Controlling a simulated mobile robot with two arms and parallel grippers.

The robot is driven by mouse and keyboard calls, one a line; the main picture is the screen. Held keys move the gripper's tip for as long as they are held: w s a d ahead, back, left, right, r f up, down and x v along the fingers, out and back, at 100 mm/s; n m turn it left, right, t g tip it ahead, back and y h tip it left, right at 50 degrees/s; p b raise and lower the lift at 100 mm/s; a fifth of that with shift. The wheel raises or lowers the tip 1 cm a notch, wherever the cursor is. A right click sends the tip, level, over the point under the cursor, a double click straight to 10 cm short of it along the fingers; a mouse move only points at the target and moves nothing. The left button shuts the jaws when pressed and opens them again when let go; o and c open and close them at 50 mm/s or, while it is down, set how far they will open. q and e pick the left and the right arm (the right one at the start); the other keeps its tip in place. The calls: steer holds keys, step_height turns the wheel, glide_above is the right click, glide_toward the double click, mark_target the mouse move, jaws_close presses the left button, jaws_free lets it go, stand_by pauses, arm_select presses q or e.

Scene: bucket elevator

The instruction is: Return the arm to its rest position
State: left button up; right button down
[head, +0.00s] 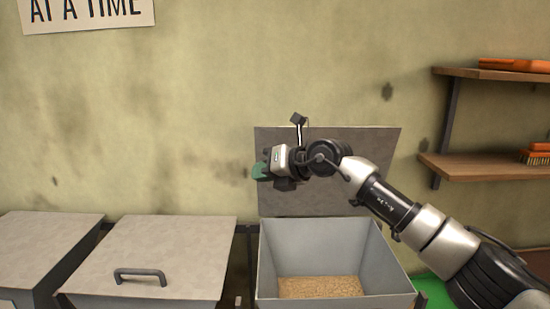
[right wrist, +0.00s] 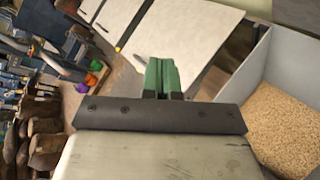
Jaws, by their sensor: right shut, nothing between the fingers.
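My right arm (head: 395,210) reaches in from the lower right in the head view. Its gripper (head: 260,171) is in front of the raised lid of an open bin, above the bin's left side, and points left. In the right wrist view the green fingers of the right gripper (right wrist: 161,78) are together with nothing between them. My left gripper is in neither view.
The open grey bin (head: 385,262) holds grain (head: 320,287); its lid (head: 330,200) stands up at the back. A closed bin with a handle (head: 140,274) is to its left. Wall shelves (head: 480,165) with orange brushes are at right. Boots (right wrist: 45,140) show in the wrist view.

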steer(key=s+a+f+m+t+y, duration=0.3)
steer(key=s+a+f+m+y, duration=0.1)
steer(key=s+m+y, duration=0.3)
steer(key=s+d+f+m+t+h, duration=0.3)
steer(key=s+d+f+m+h, duration=0.2)
steer(key=d+f+m+h, duration=0.7)
steer(key=s+d+f+m+t+h, duration=0.35)
steer(key=d+f+m+h, duration=0.4)
steer(key=m, duration=0.75)
steer(key=s+d+f+m+g, duration=0.1)
steer(key=s+d+f+g, duration=0.3)
steer(key=s, duration=0.5)
steer(key=s+d+f+m+g+y, duration=0.1)
steer(key=s+f+m+g, duration=0.1)
steer(key=s+f+g, duration=0.5)
steer(key=s+d+f+m+g, duration=0.1)
steer(key=s+d+f+g, duration=0.15)
steer(key=s, duration=0.85)
step_height(320, 180, down, 33)
steer(key=b, duration=0.8)
steer(key=s+d+f+g+b, duration=0.1)
steer(key=s+f+b, duration=0.2)
steer(key=s+f, duration=0.5)
steer(key=s+d+f+g+b, duration=0.1)
steer(key=s+d+f+b, duration=0.1)
steer(key=s+f, duration=0.7)
step_height(320, 180, down, 7)
steer(key=shift+s+f+n+b, duration=0.2)
steer(key=shift+n+b, duration=0.1)
steer(key=shift+b, duration=0.45)
